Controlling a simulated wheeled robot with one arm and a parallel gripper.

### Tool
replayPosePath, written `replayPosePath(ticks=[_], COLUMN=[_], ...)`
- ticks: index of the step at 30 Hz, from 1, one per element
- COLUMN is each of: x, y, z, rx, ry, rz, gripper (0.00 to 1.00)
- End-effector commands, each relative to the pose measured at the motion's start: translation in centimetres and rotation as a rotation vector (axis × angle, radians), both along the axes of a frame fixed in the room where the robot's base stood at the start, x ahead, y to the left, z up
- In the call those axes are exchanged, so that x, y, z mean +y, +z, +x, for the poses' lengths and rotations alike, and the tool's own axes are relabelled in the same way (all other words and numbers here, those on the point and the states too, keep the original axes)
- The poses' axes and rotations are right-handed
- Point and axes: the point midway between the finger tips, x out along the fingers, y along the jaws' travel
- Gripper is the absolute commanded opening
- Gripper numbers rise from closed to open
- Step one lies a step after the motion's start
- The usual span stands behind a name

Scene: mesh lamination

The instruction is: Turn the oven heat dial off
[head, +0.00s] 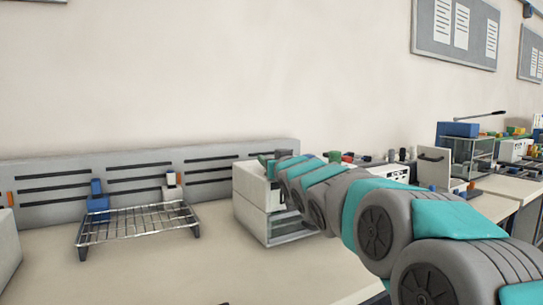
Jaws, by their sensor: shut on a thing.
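The oven (250,213) is a small white box on the bench, right of the middle, with a glass-like lower front. My arm reaches in from the lower right to the oven's upper front. My gripper (279,188) is small and dark there, mostly covered by my own wrist. It is shut on what seems to be the oven heat dial at the front panel. The dial itself is hidden by my gripper and wrist, so its setting cannot be read.
A wire rack (137,223) stands on the bench to the left, with a blue block (97,204) behind it. A slotted grey back panel (50,190) runs along the wall. More equipment stands at right behind my arm. The front bench top is clear.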

Motion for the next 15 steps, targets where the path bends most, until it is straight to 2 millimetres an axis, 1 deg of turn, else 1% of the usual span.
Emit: replayPosePath(ticks=[9,10,15], x=[0.02,0.02,0.00], y=[-0.09,-0.09,-0.06], z=[0.01,0.01,0.01], rx=[0.001,0.001,0.001], ry=[0.000,0.000,0.000], rz=[-0.001,-0.001,0.000], gripper=[0.00,0.48,0.68])
